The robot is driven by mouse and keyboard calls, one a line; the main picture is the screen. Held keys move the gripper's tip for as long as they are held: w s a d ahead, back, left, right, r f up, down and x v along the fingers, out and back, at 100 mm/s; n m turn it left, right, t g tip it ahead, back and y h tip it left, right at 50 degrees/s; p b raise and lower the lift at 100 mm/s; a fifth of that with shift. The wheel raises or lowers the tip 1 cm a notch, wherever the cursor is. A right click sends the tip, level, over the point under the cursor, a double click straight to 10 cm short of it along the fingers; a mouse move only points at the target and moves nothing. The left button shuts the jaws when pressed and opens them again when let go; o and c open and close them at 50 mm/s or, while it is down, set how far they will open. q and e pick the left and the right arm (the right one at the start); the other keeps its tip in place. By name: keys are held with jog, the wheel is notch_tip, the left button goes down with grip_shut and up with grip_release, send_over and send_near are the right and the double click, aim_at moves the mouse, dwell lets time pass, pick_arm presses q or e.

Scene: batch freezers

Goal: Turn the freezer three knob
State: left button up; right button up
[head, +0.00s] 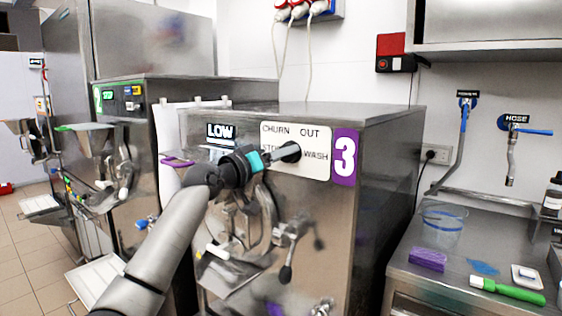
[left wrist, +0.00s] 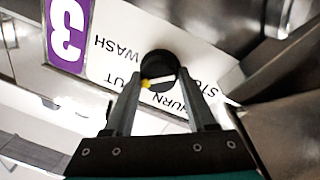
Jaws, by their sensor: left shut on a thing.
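Freezer three's black knob (head: 291,152) sits on a white label plate (head: 318,170) with the words CHURN, OUT, STOP and WASH around it. A purple tag with a white 3 (head: 344,157) is beside the plate. My left gripper (head: 285,152) reaches the knob from the left, its fingers around it. In the left wrist view, the knob (left wrist: 160,62) lies between the two fingertips (left wrist: 160,85), which are shut on it. A white mark with a yellow end shows at the knob, and the label appears upside down. My right gripper is not in view.
Below my left gripper, freezer three has a dispensing spout and a lever (head: 287,262). Another freezer (head: 130,130) stands to the left. At right, a steel counter (head: 405,268) holds a clear container (head: 444,225), a purple sponge (head: 428,259) and a green brush (head: 510,291).

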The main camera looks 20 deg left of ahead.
pick_arm(q)
jog(key=shift+r+m+g, duration=0.15)
jog(key=shift+m+g, duration=0.15)
jog(key=shift+m, duration=3.6)
jog(key=o, duration=1.4)
jog(key=shift+b+v, duration=0.95)
jog(key=shift+v, duration=6.7)
jog(key=shift+d, duration=0.1)
